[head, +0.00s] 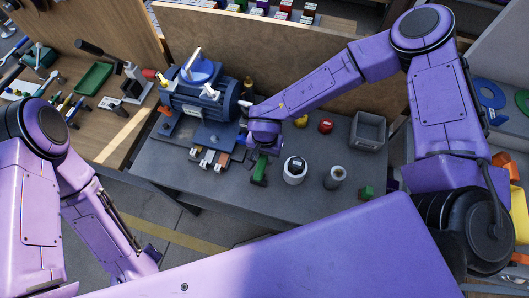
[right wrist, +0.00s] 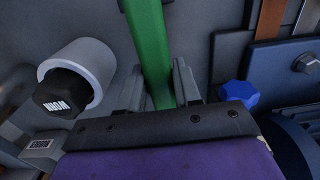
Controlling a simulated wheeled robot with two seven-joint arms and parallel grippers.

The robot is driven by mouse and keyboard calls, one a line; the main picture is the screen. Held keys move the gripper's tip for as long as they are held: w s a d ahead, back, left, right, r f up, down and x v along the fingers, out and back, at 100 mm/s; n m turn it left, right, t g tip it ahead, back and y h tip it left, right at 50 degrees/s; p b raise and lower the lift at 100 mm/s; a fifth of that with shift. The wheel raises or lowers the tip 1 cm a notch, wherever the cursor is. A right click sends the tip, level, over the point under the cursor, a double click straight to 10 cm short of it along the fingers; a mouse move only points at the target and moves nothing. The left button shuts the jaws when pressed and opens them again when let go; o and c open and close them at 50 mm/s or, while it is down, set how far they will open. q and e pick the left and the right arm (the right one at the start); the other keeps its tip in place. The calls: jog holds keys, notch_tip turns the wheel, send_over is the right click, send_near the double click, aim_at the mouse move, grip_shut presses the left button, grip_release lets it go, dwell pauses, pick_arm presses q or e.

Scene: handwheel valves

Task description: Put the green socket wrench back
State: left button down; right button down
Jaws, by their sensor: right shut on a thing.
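My right gripper (head: 262,150) points down over the grey bench, just in front of the blue motor-like unit. It is shut on the green socket wrench (head: 260,170), whose green part shows below the gripper. In the right wrist view the green bar (right wrist: 148,45) runs up between the two fingers (right wrist: 160,88); its far end is out of the frame. A white cylinder with a black top (head: 295,170) stands to the right of the wrench, apart from it. My left arm is at the lower left; its gripper does not show.
The blue pump or motor unit (head: 200,95) stands at the bench's left, with small blocks (head: 210,157) before it. A grey cylinder (head: 335,178), a red knob (head: 325,126) and a grey bin (head: 368,130) are to the right. The bench front is mostly clear.

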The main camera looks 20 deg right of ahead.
jog(key=shift+f+b, duration=0.5)
jog(key=shift+f, duration=0.55)
dwell(0.4)
jog(key=shift+c, duration=1.1)
grip_release()
jog(key=shift+r+p, duration=1.7)
jog(key=shift+r, duration=1.3)
